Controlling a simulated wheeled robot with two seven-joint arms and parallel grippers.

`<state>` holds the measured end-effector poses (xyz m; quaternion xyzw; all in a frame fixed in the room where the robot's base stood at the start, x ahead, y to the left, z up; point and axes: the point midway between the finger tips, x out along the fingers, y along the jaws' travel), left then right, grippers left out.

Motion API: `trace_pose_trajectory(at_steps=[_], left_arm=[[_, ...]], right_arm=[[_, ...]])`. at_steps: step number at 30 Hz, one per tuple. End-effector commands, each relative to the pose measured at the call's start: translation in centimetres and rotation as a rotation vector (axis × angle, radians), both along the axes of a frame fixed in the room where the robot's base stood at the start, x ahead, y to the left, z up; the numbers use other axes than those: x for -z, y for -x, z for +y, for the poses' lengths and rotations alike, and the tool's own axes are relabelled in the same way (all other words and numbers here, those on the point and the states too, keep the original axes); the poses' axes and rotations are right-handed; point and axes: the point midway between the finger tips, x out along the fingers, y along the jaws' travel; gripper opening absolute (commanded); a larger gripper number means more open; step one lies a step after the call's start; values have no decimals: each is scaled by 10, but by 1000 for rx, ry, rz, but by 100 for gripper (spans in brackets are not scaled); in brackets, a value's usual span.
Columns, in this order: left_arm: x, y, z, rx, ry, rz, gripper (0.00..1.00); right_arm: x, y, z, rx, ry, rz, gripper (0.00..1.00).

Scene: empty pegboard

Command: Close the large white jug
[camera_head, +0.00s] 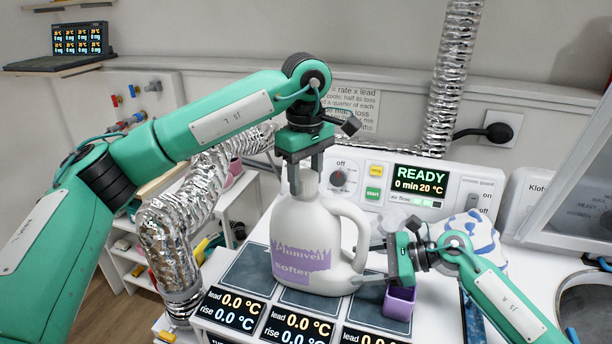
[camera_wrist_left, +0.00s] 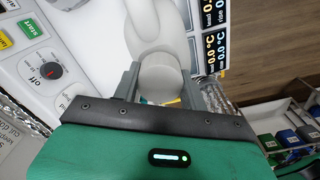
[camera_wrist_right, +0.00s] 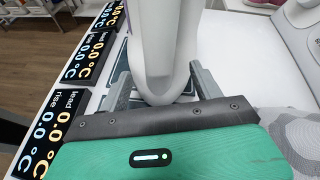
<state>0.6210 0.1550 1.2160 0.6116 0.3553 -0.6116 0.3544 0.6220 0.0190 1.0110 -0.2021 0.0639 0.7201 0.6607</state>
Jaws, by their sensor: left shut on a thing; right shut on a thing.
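The large white jug (camera_head: 310,245) stands upright on a dark square tile, with a purple label and its handle to the right. My left gripper (camera_head: 306,180) is above the jug and shut on the white cap (camera_wrist_left: 160,75) at the neck; the cap also shows in the head view (camera_head: 307,184). Whether the cap is fully seated cannot be told. My right gripper (camera_head: 368,278) comes in from the right, shut on the jug's lower handle side; in the right wrist view its fingers stand either side of the jug (camera_wrist_right: 165,50).
A purple container (camera_head: 398,303) stands just below my right gripper. A control panel (camera_head: 420,192) reading READY is behind the jug. Small displays (camera_head: 290,326) line the front. A blue-and-white item (camera_head: 470,232) and a round basin (camera_head: 590,300) are at the right. A silver duct (camera_head: 165,245) stands left.

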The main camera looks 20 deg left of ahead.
Motion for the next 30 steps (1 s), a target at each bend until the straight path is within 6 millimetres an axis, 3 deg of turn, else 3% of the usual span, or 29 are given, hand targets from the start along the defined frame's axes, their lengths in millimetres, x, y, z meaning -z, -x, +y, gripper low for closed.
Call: trace_pose_trajectory(at_steps=[2, 3, 6, 17, 25, 30], left_arm=[[0, 0, -2, -1, 2, -2, 16], [0, 0, -2, -1, 2, -2, 45], [0, 0, -1, -2, 2, -2, 65], [-4, 0, -1, -6, 1, -2, 65], [-36, 0, -1, -6, 1, -2, 65], [-45, 0, 0, -5, 0, -1, 65]], right_arm=[[5, 5, 3, -13, 5, 8, 2], [5, 5, 3, -13, 5, 8, 2], [5, 5, 3, -12, 5, 8, 2], [6, 5, 3, -11, 5, 9, 2], [6, 5, 2, -10, 6, 10, 2], [6, 5, 2, -10, 6, 10, 2]])
